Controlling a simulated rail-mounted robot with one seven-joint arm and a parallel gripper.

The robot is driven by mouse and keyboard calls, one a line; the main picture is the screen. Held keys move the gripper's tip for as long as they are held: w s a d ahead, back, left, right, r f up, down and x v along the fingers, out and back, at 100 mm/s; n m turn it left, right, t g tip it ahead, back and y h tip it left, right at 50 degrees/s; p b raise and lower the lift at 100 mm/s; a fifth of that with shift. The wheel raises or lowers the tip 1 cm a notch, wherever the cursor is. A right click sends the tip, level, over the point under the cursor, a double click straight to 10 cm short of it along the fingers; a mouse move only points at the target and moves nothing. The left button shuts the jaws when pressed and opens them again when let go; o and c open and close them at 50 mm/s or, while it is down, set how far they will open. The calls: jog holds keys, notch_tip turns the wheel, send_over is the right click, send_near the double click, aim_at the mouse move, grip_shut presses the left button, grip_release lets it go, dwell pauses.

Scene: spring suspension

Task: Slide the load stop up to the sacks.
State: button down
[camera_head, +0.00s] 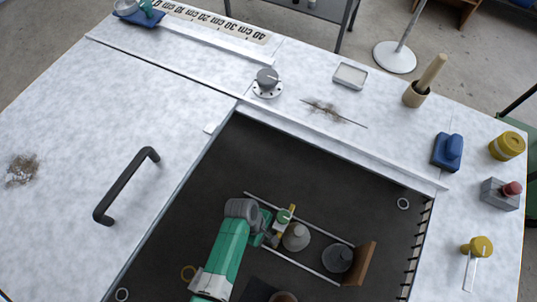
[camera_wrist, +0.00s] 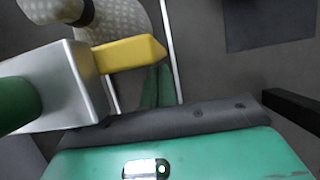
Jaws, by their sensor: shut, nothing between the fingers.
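The load stop looks to be the grey block (camera_wrist: 60,85) with a yellow bar (camera_wrist: 130,54) and a green knob (camera_head: 284,215). It sits at the left part of two pale rails (camera_head: 318,273) in the dark recess. A light grey sack (camera_head: 296,238) stands just right of it, and a darker sack (camera_head: 337,259) stands farther right. A speckled sack shows in the wrist view (camera_wrist: 125,18) close behind the yellow bar. My gripper (camera_head: 270,240) is shut and empty, low beside the load stop. Its green fingers (camera_wrist: 160,88) are partly behind the yellow bar; I cannot tell whether they touch.
A wooden board (camera_head: 364,264) stands upright at the right end of the rails. The recess has a raised rim (camera_head: 330,148) and a toothed right edge. A black handle (camera_head: 127,186) is on the left panel. A dial (camera_head: 267,80) and blue block (camera_head: 448,150) lie outside the recess.

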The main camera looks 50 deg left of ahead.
jog(key=s+a+r+p, duration=0.3)
jog(key=a+r+p, duration=0.3)
jog(key=r+p, duration=0.3)
jog(key=shift+s+a+r, duration=0.15)
jog(key=shift+a+r, duration=0.05)
jog(key=shift+f, duration=0.1)
